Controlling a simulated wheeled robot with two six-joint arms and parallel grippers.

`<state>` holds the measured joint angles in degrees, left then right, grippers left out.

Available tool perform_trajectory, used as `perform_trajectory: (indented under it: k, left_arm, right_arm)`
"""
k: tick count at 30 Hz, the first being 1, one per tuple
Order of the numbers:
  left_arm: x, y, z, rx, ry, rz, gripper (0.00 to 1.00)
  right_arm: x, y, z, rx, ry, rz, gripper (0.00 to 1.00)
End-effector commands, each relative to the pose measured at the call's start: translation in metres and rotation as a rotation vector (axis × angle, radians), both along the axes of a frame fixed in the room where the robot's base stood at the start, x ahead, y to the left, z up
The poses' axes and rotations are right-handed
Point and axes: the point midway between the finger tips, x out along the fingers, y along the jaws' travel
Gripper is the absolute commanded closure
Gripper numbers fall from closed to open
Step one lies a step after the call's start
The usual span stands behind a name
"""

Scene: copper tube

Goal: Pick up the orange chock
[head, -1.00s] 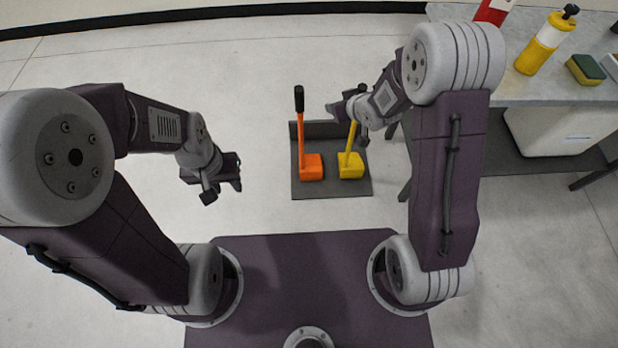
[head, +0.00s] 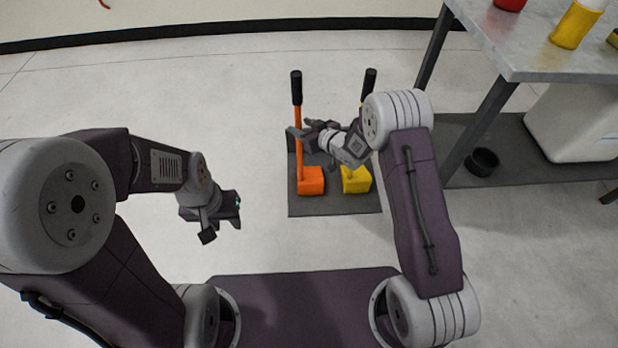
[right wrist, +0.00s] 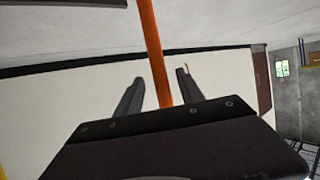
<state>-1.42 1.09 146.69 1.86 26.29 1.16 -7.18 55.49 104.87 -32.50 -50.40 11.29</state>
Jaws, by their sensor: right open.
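The orange chock (head: 311,181) is a block with a long upright orange handle topped by a black grip. It stands on a dark mat-like tray (head: 335,209). My right gripper (head: 297,134) is open at the upper part of the handle, below the black grip. In the right wrist view the orange handle (right wrist: 155,50) runs between the two spread fingers (right wrist: 160,88), with gaps visible on both sides. My left gripper (head: 237,207) hangs left of the tray, away from the chock; whether its jaws are open is unclear.
A yellow chock (head: 356,181) with its own handle stands right beside the orange one, partly behind my right arm. A grey table (head: 545,62) with a lower shelf (head: 510,172) stands on the right. The floor left of the tray is clear.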

Motion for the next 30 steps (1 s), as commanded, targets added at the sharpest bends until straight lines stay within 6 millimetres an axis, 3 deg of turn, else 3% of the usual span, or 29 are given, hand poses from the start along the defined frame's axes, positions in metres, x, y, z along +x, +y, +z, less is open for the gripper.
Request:
perform_trajectory:
  k: [7,11,17,18,23,30]
  left_arm:
    - [0.000,0.000,-0.038,0.000,0.000,0.000,0.64]
    - [0.000,0.000,-0.043,0.000,0.000,0.000,0.64]
    - [0.000,0.000,-0.040,0.000,-0.001,0.000,0.64]
    - [0.000,0.000,-0.040,0.000,-0.001,0.000,0.64]
    - [0.000,0.000,-0.040,0.000,-0.001,0.000,0.64]
    - [0.000,0.000,-0.040,0.000,-0.001,0.000,0.64]
  right_arm:
    - [0.027,0.021,-0.016,0.000,-0.005,0.002,0.55]
    - [0.039,0.028,-0.018,-0.001,-0.001,0.000,0.55]
    - [0.040,0.028,-0.015,-0.001,0.001,-0.001,0.55]
    - [0.040,0.028,-0.015,-0.001,0.001,-0.001,0.58]
    - [0.040,0.028,-0.015,-0.001,0.001,-0.001,1.00]
    - [0.040,0.028,-0.015,-0.001,0.001,-0.001,1.00]
